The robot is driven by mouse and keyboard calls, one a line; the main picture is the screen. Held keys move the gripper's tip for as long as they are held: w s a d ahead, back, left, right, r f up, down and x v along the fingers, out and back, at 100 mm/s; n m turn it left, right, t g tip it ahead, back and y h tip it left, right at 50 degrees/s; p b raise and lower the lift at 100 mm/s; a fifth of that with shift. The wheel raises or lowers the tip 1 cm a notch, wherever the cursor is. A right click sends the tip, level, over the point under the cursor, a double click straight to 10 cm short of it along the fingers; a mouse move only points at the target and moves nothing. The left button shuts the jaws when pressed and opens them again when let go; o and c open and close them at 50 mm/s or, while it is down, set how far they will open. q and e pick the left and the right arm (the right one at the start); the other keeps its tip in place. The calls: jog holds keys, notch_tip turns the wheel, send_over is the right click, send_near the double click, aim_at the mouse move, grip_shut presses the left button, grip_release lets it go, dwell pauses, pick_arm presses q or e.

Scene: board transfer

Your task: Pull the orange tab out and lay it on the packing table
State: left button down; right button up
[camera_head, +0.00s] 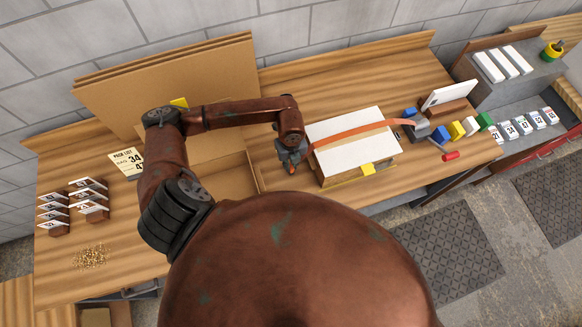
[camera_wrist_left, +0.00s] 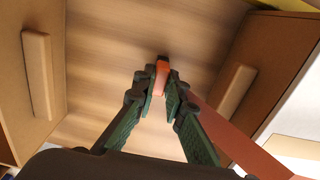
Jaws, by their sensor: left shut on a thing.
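My left gripper (camera_head: 291,168) is just left of a white-topped box (camera_head: 345,158) on the wooden packing table (camera_head: 290,90). Its fingers are shut on the orange tab, whose end (camera_wrist_left: 162,66) sticks out beyond the fingertips in the left wrist view. The tab's tip also shows below the gripper in the head view (camera_head: 291,171). An orange strip (camera_head: 352,134) lies across the white top and reaches toward the gripper. In the wrist view this strip (camera_wrist_left: 225,130) passes behind the right finger; whether it joins the tab is hidden. My right gripper is not in view.
An open cardboard box (camera_head: 240,170) stands left of the gripper, partly hidden by my arm. Large cardboard sheets (camera_head: 170,85) lean at the back. Small coloured blocks (camera_head: 457,130) and a red cylinder (camera_head: 451,156) lie right of the white-topped box. Numbered cards (camera_head: 88,184) stand at the left.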

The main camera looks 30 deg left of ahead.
aim_at(291, 166)
pick_arm(q)
jog(key=shift+r, duration=0.15)
jog(key=shift+r+p, duration=0.5)
jog(key=shift+r, duration=0.15)
jog(key=shift+r+p, duration=0.55)
jog(key=shift+r, duration=0.2)
jog(key=shift+r+p, duration=1.4)
jog(key=shift+r, duration=0.85)
jog(key=shift+d, duration=0.1)
